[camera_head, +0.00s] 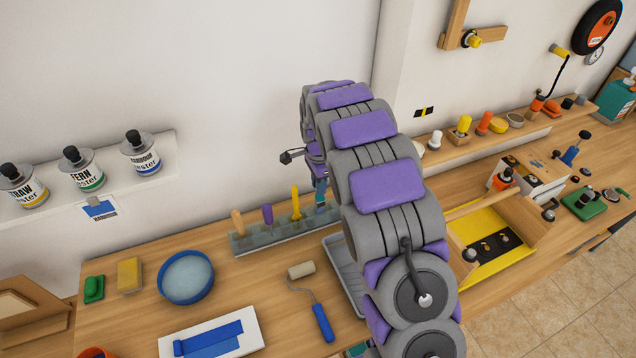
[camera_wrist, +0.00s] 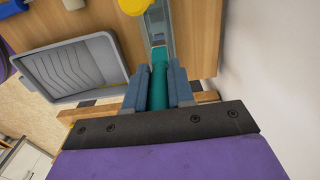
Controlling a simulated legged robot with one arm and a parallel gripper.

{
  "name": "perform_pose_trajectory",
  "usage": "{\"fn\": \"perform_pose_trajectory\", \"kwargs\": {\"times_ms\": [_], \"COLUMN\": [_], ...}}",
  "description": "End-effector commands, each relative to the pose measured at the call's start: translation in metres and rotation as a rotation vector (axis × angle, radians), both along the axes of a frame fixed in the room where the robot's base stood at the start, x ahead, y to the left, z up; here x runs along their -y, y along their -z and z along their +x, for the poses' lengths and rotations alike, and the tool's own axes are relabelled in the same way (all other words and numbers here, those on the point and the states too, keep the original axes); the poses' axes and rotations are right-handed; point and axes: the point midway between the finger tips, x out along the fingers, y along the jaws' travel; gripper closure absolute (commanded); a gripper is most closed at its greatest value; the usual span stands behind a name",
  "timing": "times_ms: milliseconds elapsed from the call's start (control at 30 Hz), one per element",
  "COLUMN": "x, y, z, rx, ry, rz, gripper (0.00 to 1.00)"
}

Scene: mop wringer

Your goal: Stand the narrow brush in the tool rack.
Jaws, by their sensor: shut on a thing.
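The tool rack (camera_head: 268,242) is a low, grey-green see-through block at the back of the bench by the wall. It holds a tan-handled tool (camera_head: 238,224), a purple-handled tool (camera_head: 267,214) and a yellow-handled tool (camera_head: 296,203), all upright. My gripper (camera_head: 321,190) is at the rack's right end, partly hidden by my arm. In the wrist view, my gripper (camera_wrist: 158,90) is shut on a teal handle (camera_wrist: 158,88), apparently the narrow brush, lined up with the rack strip (camera_wrist: 160,20). Its lower end is hidden, so I cannot tell how far it sits in the rack.
The wall (camera_wrist: 270,80) is close beside my gripper.

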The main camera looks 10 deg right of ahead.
Motion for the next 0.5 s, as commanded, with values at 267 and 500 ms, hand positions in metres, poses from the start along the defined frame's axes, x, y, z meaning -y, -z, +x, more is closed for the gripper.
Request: {"fn": "perform_pose_trajectory", "kwargs": {"times_ms": [267,500], "x": [-0.0007,-0.0002], "y": [0.0,0.0057], "z": [0.0001,0.0], "rx": [0.0,-0.001], "ry": [0.0,0.0], "rz": [-0.001,-0.001], "gripper": [1.0,1.0]}}
